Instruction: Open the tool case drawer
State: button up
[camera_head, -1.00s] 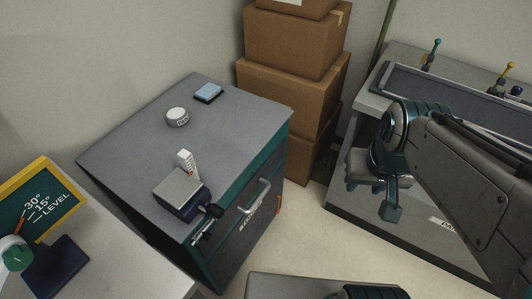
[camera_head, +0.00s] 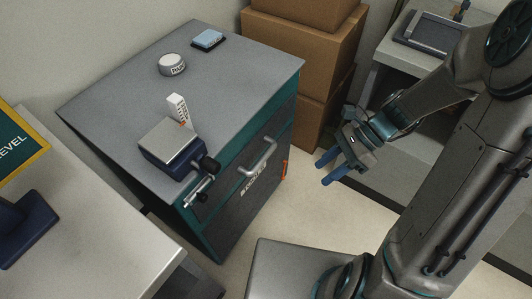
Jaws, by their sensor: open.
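The tool case (camera_head: 110,100) is a grey-topped cabinet with teal edges, standing left of centre. Its dark front faces right and toward me, with a silver bar handle (camera_head: 258,156) near the top and white lettering below. The drawer front looks flush with the case. My gripper (camera_head: 330,172) has blue fingers, apart and empty. It is in the air to the right of the handle, not touching it.
On the case top are a vise-like block (camera_head: 170,143), a small white box (camera_head: 179,108), a round tin (camera_head: 172,64) and a blue pad (camera_head: 208,39). Stacked cardboard boxes (camera_head: 300,50) stand behind. A white table (camera_head: 90,225) is at the lower left.

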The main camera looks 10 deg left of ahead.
jog(key=w+a+f+m+y+b, duration=0.35)
jog(key=f+m+y+b, duration=0.2)
jog(key=f+m, duration=0.45)
jog(key=m+t+y+b, duration=0.45)
jog(key=m+y, duration=0.25)
jog(key=m, duration=0.3)
send_near(264, 159)
jog(key=shift+t, duration=0.25)
jog(key=x, duration=0.3)
jog(key=b+x, duration=0.1)
jog(key=x, duration=0.2)
jog(key=f+b+x, duration=0.1)
jog(key=x, duration=0.3)
jog(key=shift+w+a, duration=0.15)
jog(key=shift+c, duration=0.2)
grip_shut()
